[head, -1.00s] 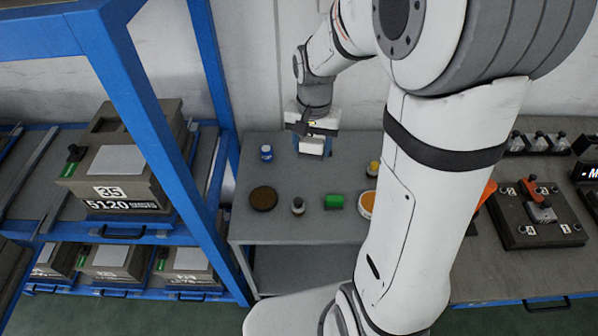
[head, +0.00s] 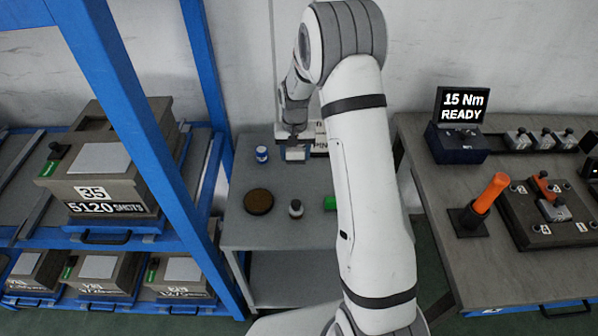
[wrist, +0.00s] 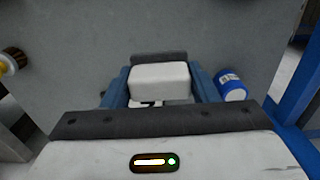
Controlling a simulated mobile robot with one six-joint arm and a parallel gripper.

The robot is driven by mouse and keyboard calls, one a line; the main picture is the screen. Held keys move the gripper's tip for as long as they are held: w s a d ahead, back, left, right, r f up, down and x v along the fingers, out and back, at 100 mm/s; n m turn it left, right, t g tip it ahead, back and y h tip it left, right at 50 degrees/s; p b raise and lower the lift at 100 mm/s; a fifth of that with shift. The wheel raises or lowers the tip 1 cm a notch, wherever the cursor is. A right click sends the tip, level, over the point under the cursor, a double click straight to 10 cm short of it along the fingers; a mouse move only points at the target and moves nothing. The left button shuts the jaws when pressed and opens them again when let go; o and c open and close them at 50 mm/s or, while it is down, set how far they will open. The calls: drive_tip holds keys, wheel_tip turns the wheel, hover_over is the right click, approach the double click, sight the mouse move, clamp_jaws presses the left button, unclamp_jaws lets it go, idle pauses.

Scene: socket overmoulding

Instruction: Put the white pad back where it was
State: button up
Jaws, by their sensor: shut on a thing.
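The white pad (wrist: 159,82) is a small white block with a dark grey strip along its far side. In the wrist view it sits between the two blue fingers of my gripper (wrist: 160,92), which is shut on it. In the head view my gripper (head: 295,146) is over the back of the small grey table (head: 238,232), with the white pad (head: 296,155) at its tip. I cannot tell whether the pad touches the tabletop.
A brown round brush or disc (head: 258,201), a small dark-topped bottle (head: 296,209) and a green cylinder (head: 330,203) stand nearer the front. A blue rack (head: 208,75) borders the left. My arm hides the table's right part.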

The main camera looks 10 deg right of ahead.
sight(296, 175)
drive_tip(key=shift+f+p, duration=0.35)
drive_tip(key=shift+f, duration=3)
drive_tip(key=shift+f, duration=0.1)
drive_tip(key=shift+f, duration=0.2)
drive_tip(key=o, duration=1)
drive_tip(key=shift+r, duration=0.1)
